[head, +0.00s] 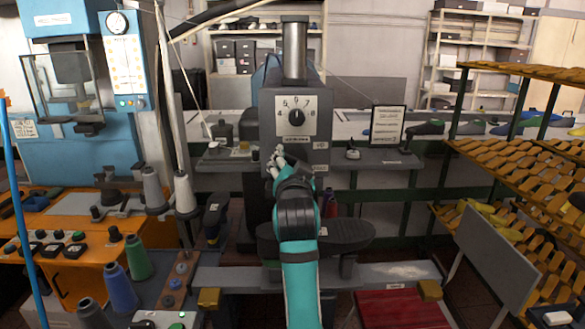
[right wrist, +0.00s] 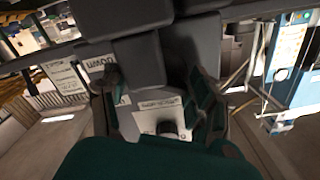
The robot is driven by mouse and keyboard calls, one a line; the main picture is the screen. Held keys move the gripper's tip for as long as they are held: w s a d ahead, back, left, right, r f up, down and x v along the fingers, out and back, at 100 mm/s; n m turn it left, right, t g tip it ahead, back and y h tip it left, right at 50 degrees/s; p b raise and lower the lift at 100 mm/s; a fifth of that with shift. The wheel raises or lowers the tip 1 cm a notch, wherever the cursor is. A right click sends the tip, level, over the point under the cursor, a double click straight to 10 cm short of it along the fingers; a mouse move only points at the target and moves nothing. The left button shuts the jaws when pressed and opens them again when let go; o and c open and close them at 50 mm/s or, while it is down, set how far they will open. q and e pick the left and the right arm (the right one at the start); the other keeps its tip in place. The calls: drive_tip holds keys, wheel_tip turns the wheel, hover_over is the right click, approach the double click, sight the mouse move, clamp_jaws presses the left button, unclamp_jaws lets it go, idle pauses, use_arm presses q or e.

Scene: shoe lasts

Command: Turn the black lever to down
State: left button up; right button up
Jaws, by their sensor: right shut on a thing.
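A grey machine head (head: 265,130) stands at the centre of the head view, with a round black knob (head: 296,115) on a white number dial. My right gripper (head: 276,162) is at the lower left of the machine's front face, below the dial. It is shut on the black lever, which the gripper largely hides, so I cannot tell the lever's angle. In the right wrist view, the dark green fingers (right wrist: 160,103) stand close to the machine's face. My left gripper is not in view.
A black sole-shaped pad (head: 345,235) is below my right arm. An orange bench (head: 60,215) with thread cones and buttons stands at left. Orange racks of shoe lasts (head: 520,150) fill the right. A red seat (head: 402,308) is at lower right.

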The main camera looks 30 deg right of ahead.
sight(292, 120)
drive_tip(key=shift+m, duration=0.6)
drive_tip(key=o, duration=1.2)
wheel_tip(292, 120, up, 10)
drive_tip(key=shift+r, duration=0.1)
idle(0.3)
